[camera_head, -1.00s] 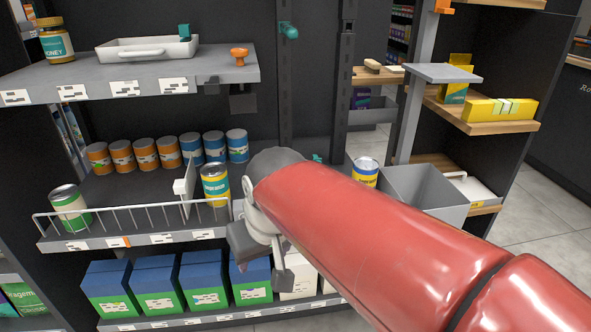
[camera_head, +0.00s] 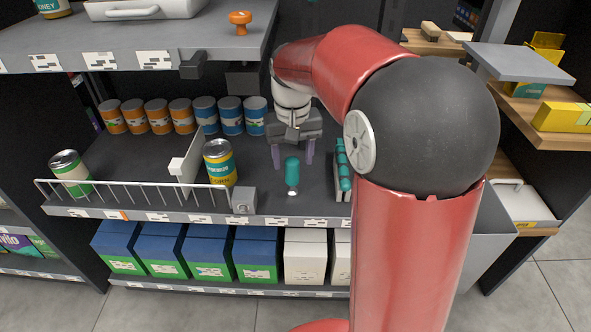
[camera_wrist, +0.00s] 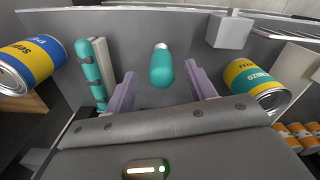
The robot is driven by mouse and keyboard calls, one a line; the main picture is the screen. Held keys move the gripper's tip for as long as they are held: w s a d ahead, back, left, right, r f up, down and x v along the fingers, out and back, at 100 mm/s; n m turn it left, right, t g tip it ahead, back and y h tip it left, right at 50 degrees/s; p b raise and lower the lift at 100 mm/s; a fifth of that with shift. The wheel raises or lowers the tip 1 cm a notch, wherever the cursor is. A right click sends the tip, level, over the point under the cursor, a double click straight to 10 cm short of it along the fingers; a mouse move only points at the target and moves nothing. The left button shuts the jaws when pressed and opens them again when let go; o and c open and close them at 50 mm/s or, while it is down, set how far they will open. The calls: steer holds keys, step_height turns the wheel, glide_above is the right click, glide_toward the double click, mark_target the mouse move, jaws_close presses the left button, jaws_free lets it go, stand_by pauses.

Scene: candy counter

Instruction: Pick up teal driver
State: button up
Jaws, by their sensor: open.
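The teal driver (camera_head: 292,170) has a rounded teal handle and a pale end, and is on the middle shelf right of the yellow-and-teal can. In the wrist view the driver (camera_wrist: 161,68) lies between and slightly beyond the two purple fingers, with its pale end away from me. My gripper (camera_head: 293,163) is open, its fingers on either side of the driver in the head view. In the wrist view my gripper (camera_wrist: 160,80) shows gaps between the driver and both fingers, so it holds nothing.
A rack of teal pieces (camera_head: 343,172) stands close right of my gripper. The yellow-and-teal can (camera_head: 220,163) stands to the left by a white divider (camera_head: 178,167). A wire fence (camera_head: 140,194) lines the front left edge. The upper shelf (camera_head: 130,42) overhangs at left.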

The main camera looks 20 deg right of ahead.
mark_target(293, 176)
steer(key=f, duration=0.6)
steer(key=shift+w+f, duration=0.2)
steer(key=shift+f, duration=0.15)
steer(key=c, duration=1.2)
